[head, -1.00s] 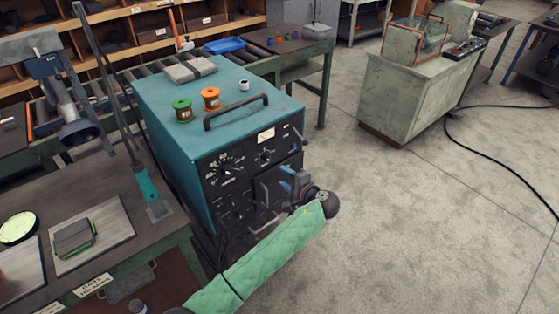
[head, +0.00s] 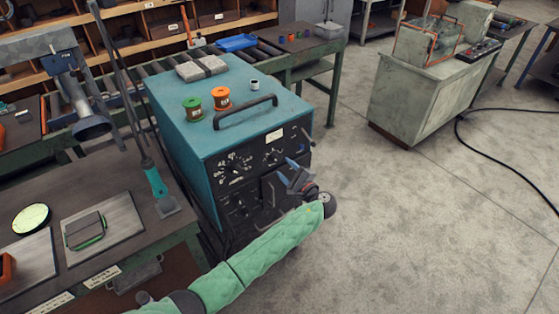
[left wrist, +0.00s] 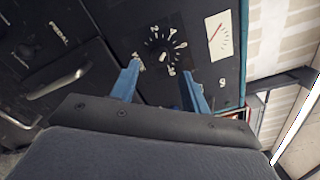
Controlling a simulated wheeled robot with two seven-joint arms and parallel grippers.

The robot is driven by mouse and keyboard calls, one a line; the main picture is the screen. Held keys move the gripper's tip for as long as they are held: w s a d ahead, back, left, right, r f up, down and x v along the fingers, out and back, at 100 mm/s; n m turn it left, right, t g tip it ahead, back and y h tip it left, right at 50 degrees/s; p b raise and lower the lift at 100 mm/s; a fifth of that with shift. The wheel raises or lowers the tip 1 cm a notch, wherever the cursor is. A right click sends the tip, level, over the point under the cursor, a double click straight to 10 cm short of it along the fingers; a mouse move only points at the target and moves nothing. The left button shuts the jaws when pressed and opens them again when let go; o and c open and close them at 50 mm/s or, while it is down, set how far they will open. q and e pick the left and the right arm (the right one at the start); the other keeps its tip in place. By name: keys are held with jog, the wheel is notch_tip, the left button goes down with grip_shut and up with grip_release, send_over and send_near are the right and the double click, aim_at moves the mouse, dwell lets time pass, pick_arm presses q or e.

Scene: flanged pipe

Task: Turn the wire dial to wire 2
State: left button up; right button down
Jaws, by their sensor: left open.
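The teal welding machine (head: 195,141) has a black front panel with several dials. A small dial (head: 272,157) sits below the meter. In the left wrist view a round black dial (left wrist: 160,46) with white numbers around it lies just beyond and between my blue fingertips. I cannot read clearly which number it points at. My left gripper (head: 287,170) is open and empty in front of the panel, its fingers toward this dial. The gripper also shows in the left wrist view (left wrist: 160,80), with a gap between its fingers. My right gripper is not in view.
A larger dial (head: 235,167) is left of the small one. The meter (left wrist: 219,36) shows beside the dial. A panel handle (left wrist: 57,78) is at the left. Green (head: 193,108) and orange (head: 221,97) spools stand on top. Bare floor (head: 420,220) is to the right.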

aim_at(276, 161)
pick_arm(q)
jog(key=shift+p+x, duration=0.9)
jog(key=shift+x, duration=1.25)
jog(key=c, duration=1)
